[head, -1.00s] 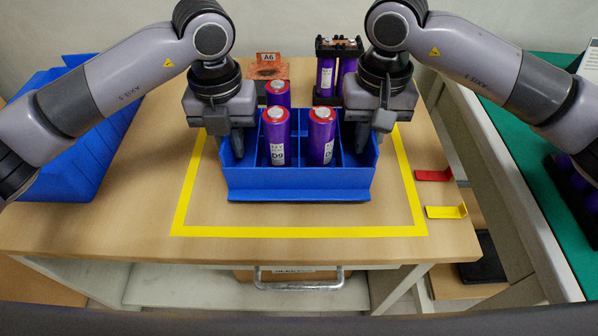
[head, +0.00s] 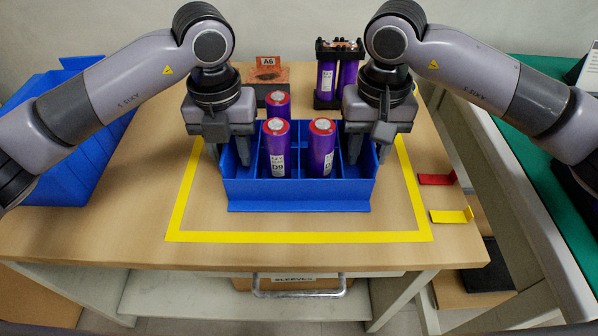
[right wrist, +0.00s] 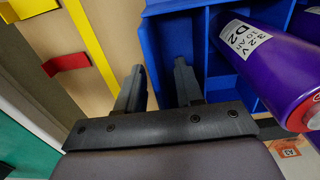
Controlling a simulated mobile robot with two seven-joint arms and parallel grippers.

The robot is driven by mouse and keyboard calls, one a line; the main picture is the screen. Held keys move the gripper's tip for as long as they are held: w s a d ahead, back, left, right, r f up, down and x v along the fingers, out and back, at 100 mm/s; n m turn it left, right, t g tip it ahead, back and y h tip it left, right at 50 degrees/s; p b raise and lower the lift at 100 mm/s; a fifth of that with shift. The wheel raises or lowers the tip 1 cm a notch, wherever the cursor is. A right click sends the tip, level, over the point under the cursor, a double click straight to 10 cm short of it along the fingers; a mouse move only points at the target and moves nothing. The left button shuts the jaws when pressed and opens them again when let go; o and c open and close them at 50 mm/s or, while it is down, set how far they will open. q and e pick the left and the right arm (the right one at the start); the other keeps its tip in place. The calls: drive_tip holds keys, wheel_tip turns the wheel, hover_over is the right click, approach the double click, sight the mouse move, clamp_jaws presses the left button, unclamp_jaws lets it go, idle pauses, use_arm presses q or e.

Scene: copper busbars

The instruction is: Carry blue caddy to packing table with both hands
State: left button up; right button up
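The blue caddy (head: 298,194) stands level on the wooden table (head: 130,225), inside the yellow tape outline. In the right wrist view, the caddy wall (right wrist: 158,60) lies between the parted fingers (right wrist: 157,88). The inner side of the left wall is partly hidden.
A blue bin (head: 75,170) stands at the left. A block labelled A6 (head: 268,74) and a black rack with purple cells (head: 338,75) are behind the caddy. Red (head: 437,179) and yellow (head: 452,215) brackets lie at the right edge. A green surface (head: 545,150) is further right.

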use_arm(q)
wheel_tip(320, 180, up, 11)
drive_tip(key=shift+r, duration=0.1)
use_arm(e)
drive_tip(key=shift+r, duration=0.25)
wheel_tip(320, 180, up, 12)
drive_tip(key=shift+f, duration=0.2)
idle(0.4)
